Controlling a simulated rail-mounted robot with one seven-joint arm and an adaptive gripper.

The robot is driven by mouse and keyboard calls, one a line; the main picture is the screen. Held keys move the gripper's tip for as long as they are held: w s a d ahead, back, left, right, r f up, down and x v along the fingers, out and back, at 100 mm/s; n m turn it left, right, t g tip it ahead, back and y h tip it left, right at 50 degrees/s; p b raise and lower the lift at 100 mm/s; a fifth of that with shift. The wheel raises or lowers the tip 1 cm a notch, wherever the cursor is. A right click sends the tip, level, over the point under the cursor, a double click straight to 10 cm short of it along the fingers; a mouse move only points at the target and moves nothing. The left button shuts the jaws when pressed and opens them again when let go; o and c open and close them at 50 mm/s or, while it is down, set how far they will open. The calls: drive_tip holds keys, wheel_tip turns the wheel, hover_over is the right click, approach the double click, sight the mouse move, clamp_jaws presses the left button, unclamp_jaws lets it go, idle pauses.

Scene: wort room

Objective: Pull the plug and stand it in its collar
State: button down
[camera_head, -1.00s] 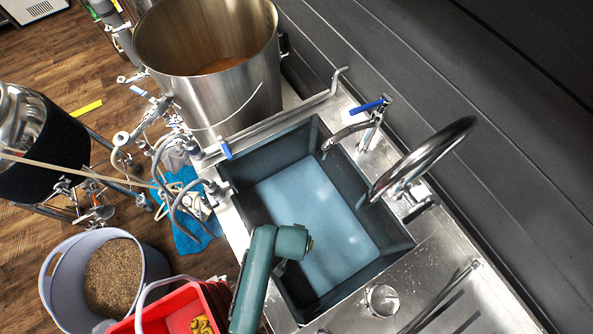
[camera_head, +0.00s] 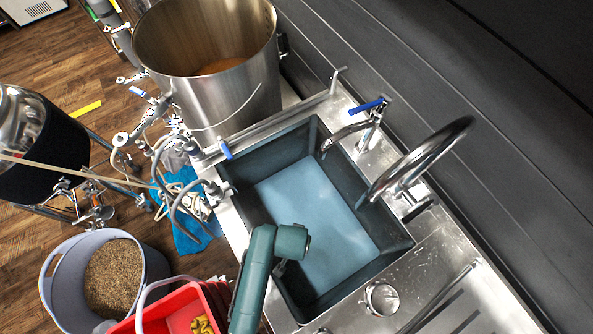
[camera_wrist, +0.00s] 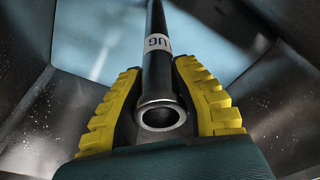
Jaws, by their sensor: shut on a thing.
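The plug shows in the wrist view as a dark upright tube (camera_wrist: 157,72) with a hollow rim at its near end and a white label, of which the letters "UG" can be read. My gripper (camera_wrist: 157,100) is shut on it, with one yellow ribbed finger on each side. The tube's far end runs out of the picture's top. In the head view my arm reaches over the front of the sink (camera_head: 268,150), which holds bluish water (camera_head: 318,205); my fingers and the plug are hidden there. A round metal ring (camera_head: 381,297), perhaps the collar, sits empty on the steel counter right of the sink.
A curved tap (camera_head: 425,155) and a blue-handled tap (camera_head: 368,108) stand along the sink's back edge. A large steel pot (camera_head: 215,100) stands beyond it. A red crate (camera_head: 165,312) and a grain tub (camera_head: 62,285) stand at the lower left. The counter around the ring is mostly clear.

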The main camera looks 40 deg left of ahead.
drive_tip(key=r+p, duration=0.1)
drive_tip(key=r, duration=0.4)
drive_tip(key=r+p, duration=0.1)
drive_tip(key=r, duration=0.4)
drive_tip(key=shift+w, duration=0.2)
wheel_tip(320, 180, up, 4)
drive_tip(key=p, duration=0.5)
drive_tip(key=shift+r, duration=0.1)
